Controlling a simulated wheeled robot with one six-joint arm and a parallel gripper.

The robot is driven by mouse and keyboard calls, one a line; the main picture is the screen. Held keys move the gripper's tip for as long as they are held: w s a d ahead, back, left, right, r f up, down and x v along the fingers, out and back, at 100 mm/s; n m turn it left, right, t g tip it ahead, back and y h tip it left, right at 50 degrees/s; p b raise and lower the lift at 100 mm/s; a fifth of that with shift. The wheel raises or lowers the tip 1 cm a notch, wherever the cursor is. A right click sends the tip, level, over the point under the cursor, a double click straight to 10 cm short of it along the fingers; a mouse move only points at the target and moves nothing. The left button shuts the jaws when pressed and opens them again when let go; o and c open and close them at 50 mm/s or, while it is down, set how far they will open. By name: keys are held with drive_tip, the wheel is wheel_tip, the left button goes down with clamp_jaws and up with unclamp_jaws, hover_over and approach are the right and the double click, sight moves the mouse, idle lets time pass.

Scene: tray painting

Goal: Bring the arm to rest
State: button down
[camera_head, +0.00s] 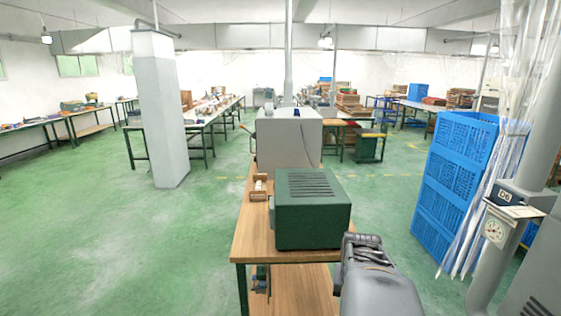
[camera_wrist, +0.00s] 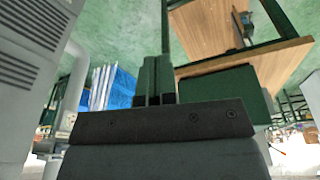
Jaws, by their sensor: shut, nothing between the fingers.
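My arm (camera_head: 375,280) reaches in from the bottom of the head view, beside the right edge of a wooden workbench (camera_head: 252,236). My gripper's fingers are hard to make out there. In the wrist view my gripper (camera_wrist: 155,82) shows as two dark fingers pressed together above a dark screwed plate, with nothing between them. A dark green box with vents (camera_head: 312,210) stands on the bench, just ahead and left of the arm. In the wrist view the green box (camera_wrist: 235,90) lies beyond the fingers to the right, apart from them.
Blue stacked crates (camera_head: 447,190) stand to the right, near a grey post with a gauge (camera_head: 494,231).

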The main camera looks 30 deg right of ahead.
drive_tip(key=w+a+r+n+t+y, duration=0.1)
drive_tip(key=a+n, duration=0.3)
drive_tip(key=a, duration=0.7)
drive_tip(key=w+a+r+n+t+y, duration=0.1)
drive_tip(key=w+a+n, duration=0.3)
drive_tip(key=a, duration=0.8)
drive_tip(key=shift+w+r+n+t, duration=0.15)
drive_tip(key=shift+r+n+t, duration=0.35)
drive_tip(key=shift+n, duration=0.3)
